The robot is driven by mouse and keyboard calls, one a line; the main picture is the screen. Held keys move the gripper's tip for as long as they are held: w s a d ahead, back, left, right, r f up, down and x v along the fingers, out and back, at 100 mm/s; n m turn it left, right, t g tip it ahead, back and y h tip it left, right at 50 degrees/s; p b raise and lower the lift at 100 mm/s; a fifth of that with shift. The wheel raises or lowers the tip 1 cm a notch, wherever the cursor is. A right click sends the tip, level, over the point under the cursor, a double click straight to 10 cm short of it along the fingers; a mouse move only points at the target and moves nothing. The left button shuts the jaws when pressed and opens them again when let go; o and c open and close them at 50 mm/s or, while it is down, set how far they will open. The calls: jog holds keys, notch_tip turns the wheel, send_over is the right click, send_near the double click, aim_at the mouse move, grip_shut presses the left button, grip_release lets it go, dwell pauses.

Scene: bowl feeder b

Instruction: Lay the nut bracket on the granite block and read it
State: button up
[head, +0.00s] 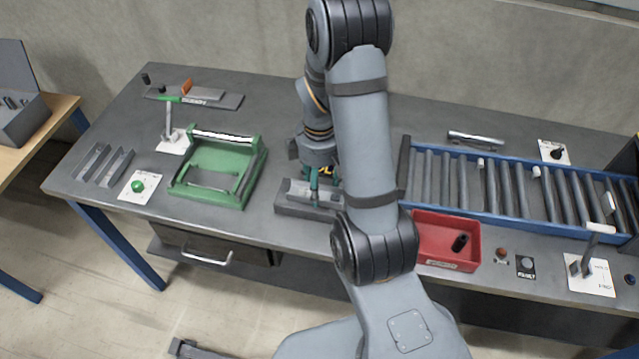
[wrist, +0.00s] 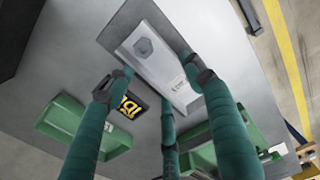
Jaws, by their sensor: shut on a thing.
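The nut bracket is a pale grey plate (wrist: 155,62) with a hexagonal nut at one end and small lettering at the other. My gripper (wrist: 158,78) has green fingers and is shut on the plate, with fingers at its long sides. In the head view my gripper (head: 314,184) points down at a grey block (head: 292,209), which I take for the granite block, near the table's front edge. The bracket lies on or just above this block; I cannot tell which. A dark display (wrist: 126,107) with yellow characters is beside the bracket; they are partly hidden.
A green frame fixture (head: 247,189) stands left of the block. A red bin (head: 446,225) with a dark part inside is to the right. A blue-sided roller conveyor (head: 520,213) fills the right side. Bare tabletop (head: 250,115) lies behind the fixture.

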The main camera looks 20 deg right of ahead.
jog(key=shift+f, duration=0.2)
jog(key=o, duration=1.3)
jog(key=shift+o, duration=0.3)
jog(key=shift+r, duration=0.1)
notch_tip(320, 180, up, 12)
jog(key=p, duration=0.1)
jog(key=shift+r, duration=0.1)
